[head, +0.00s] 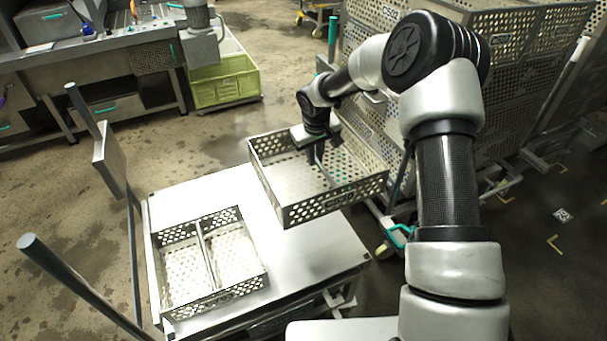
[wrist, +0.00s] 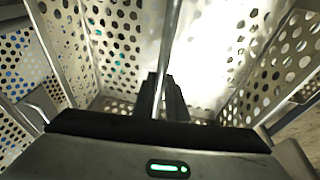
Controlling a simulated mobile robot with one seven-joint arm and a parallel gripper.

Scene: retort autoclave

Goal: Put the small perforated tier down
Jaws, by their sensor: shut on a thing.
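The small perforated tier (head: 335,204) is a shallow metal basket with holed walls and a central divider. My gripper (head: 318,154) reaches down into it and is shut on the divider, which runs between the fingers in the wrist view (wrist: 163,97). The tier hangs over the back right part of a white cart top (head: 300,258), partly past its edge. It looks raised above the top, but the gap is hard to judge. A similar divided tier (head: 248,289) sits on the left part of the cart, empty.
Large perforated crates (head: 520,40) stand behind my arm at the right. Upright posts (head: 75,283) rise at the cart's left. The cart's front right surface is clear.

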